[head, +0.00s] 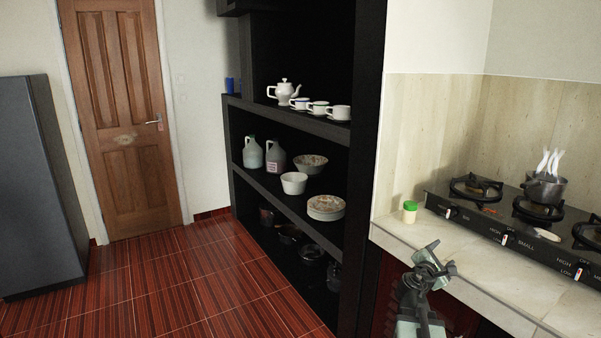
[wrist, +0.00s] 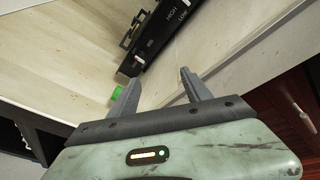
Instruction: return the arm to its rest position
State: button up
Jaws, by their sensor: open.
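My gripper (head: 433,263) is in the lower right of the head view, at the front edge of the stone counter (head: 400,238). In the wrist view my gripper (wrist: 155,86) has its two grey fingers apart, with nothing between them. Part of the arm shows below the gripper in the head view.
A small jar with a green lid (head: 410,212) stands near the counter's left end; its green lid (wrist: 116,93) shows beside one finger. A black stove (head: 480,222) carries a pot (head: 545,190). Dark shelves (head: 285,180) stand left of the counter. The tiled floor (head: 170,285) is clear.

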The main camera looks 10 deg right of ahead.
jog(key=w+a+f+m+y, duration=0.1)
jog(key=w+a+f+y, duration=0.15)
jog(key=a, duration=0.45)
jog(key=w+a+f+m+y, duration=0.1)
jog(key=w+a+f+m, duration=0.15)
jog(key=a, duration=0.45)
jog(key=s+a+f+m+g+y, duration=0.25)
jog(key=a+f, duration=0.25)
jog(key=a, duration=0.4)
jog(key=s+a+f+m+g+y, duration=0.25)
jog(key=a+f+m, duration=0.2)
jog(key=a, duration=0.45)
jog(key=s+a+f+m+g+y, duration=0.2)
jog(key=s+a+f+m+y, duration=0.15)
jog(key=a+f, duration=0.4)
jog(key=s+a+r+m+g+y, duration=0.2)
jog(key=s+a+m, duration=0.1)
jog(key=s+a, duration=0.2)
notch_tip(320, 180, up, 15)
jog(key=p, duration=1.5)
jog(key=shift+w+f+p, duration=0.15)
jog(key=shift+w+p, duration=0.15)
jog(key=shift+w, duration=0.05)
